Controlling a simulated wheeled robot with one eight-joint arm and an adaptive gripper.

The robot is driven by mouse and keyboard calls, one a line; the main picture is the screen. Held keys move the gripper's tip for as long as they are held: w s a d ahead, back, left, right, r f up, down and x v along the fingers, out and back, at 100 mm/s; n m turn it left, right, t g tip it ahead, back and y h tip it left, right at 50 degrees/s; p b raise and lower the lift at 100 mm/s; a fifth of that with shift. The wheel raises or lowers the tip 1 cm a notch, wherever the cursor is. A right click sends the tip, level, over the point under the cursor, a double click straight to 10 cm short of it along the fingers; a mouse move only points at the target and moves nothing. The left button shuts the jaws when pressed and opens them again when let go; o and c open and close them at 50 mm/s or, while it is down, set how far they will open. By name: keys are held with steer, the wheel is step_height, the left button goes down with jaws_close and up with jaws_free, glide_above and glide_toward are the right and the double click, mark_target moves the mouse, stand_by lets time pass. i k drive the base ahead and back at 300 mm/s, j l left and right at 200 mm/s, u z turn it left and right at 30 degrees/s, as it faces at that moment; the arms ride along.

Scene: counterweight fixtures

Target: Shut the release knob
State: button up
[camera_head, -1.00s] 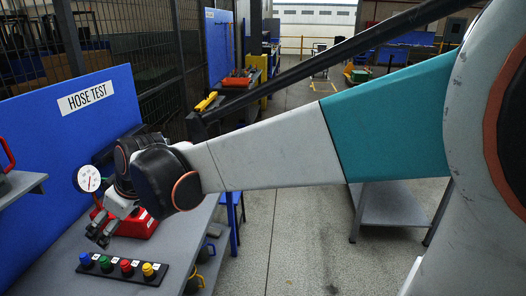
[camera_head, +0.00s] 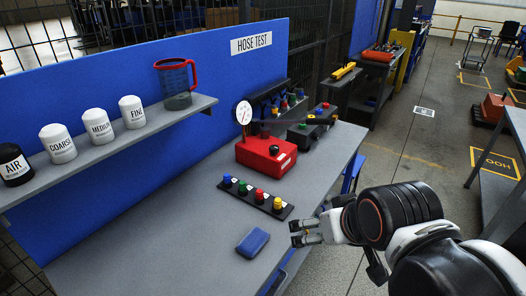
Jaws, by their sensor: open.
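A red test unit (camera_head: 262,158) with a round white gauge (camera_head: 244,112) stands on the grey bench under the HOSE TEST sign. A dark knob (camera_head: 274,150) sits on its front; I cannot tell for sure that this is the release knob, or whether it is open or shut.
A black strip (camera_head: 241,204) with blue, green, red and yellow knobs lies between the unit and my gripper. A blue pad (camera_head: 253,241) lies left of my gripper. A shelf (camera_head: 110,150) holds labelled jars and a jug (camera_head: 177,82). The left bench is clear.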

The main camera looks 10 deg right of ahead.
mark_target(274, 149)
steer(key=i+l+z, duration=0.1)
steer(key=i+l, duration=0.2)
steer(key=i+l+z, duration=0.15)
steer(key=i, duration=0.3)
steer(key=l, duration=0.1)
